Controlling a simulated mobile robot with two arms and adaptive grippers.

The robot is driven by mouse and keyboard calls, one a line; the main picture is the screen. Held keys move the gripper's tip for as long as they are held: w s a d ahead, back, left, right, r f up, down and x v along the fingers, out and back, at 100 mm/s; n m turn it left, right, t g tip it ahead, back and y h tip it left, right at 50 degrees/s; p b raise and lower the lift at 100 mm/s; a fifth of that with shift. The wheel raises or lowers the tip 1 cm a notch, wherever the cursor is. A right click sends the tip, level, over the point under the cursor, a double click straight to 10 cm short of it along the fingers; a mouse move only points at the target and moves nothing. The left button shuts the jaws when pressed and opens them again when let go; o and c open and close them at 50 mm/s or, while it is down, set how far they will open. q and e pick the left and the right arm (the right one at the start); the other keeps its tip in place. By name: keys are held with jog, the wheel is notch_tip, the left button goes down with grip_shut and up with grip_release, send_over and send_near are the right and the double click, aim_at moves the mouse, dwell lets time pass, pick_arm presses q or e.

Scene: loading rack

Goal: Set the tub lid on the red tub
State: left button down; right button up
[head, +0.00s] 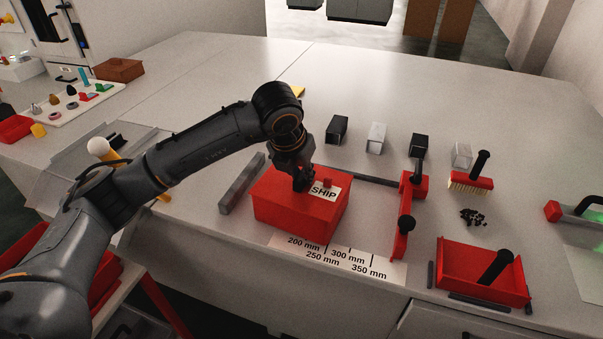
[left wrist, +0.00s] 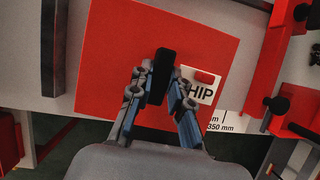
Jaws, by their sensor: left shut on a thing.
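The red tub (head: 285,222) stands on the bench behind the printed millimetre scale. The flat red tub lid (head: 277,188) covers its top and looks roughly lined up with the walls; I cannot tell whether a small gap is left under it. A white "SHIP" label shows on the lid's right part. My left gripper (head: 303,184) points down at the lid's middle. In the left wrist view its fingers (left wrist: 160,88) are shut on the lid's black handle (left wrist: 162,70), with the red lid (left wrist: 112,50) spread around it. My right gripper is not in view.
A grey bar (head: 241,184) lies left of the tub. A red clamp-like piece (head: 405,222) with black knobs stands to the right. Beyond it are a red dustpan (head: 470,268) and a red brush (head: 471,182). Small dark and clear blocks stand behind.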

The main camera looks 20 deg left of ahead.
pick_arm(q)
jog(key=c, duration=1.2)
grip_release()
jog(key=shift+o, duration=0.2)
jog(key=shift+r, duration=0.1)
